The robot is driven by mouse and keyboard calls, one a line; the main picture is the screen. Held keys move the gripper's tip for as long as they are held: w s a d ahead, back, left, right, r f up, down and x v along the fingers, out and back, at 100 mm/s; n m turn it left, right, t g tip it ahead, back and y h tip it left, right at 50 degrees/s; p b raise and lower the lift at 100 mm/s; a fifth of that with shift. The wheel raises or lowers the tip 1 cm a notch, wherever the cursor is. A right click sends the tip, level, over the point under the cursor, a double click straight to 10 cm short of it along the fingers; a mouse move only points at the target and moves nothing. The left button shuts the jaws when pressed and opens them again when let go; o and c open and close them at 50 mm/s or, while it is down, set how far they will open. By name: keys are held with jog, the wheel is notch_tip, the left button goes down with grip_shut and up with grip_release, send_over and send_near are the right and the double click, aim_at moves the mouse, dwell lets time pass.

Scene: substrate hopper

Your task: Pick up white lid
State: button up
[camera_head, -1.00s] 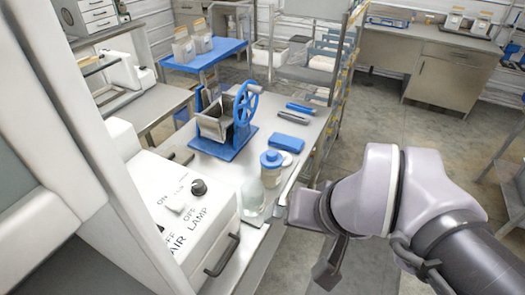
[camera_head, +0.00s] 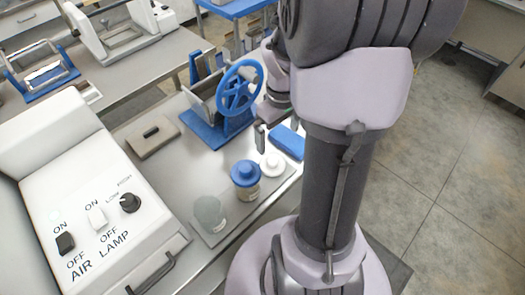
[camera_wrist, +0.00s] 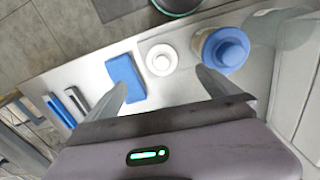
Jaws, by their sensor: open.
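My gripper (camera_wrist: 163,84) is open and empty, with a finger to either side of the lid's line. In the head view my gripper (camera_head: 276,125) hangs above the bench, behind the lid, partly hidden by my arm.
A jar with a blue lid (camera_head: 246,175) stands close beside the white lid; a blue block (camera_head: 287,142) lies on its other side. A clear jar (camera_head: 209,214) stands nearer. The hopper with a blue handwheel (camera_head: 237,88) is behind. A white control box (camera_head: 90,200) is at left.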

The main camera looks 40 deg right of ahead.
jog(key=b, duration=0.3)
send_near(273, 160)
jog(key=f, duration=0.2)
jog(key=s+f, duration=0.1)
jog(key=f, duration=0.2)
jog(key=shift+d+f, duration=0.1)
jog(key=f+b, duration=0.1)
jog(key=f, duration=0.1)
jog(key=f+b, duration=0.1)
jog(key=w+f+b, duration=0.1)
jog(key=f, duration=0.1)
jog(key=shift+f, duration=0.35)
jog(key=shift+r, duration=0.15)
jog(key=c, duration=1.4)
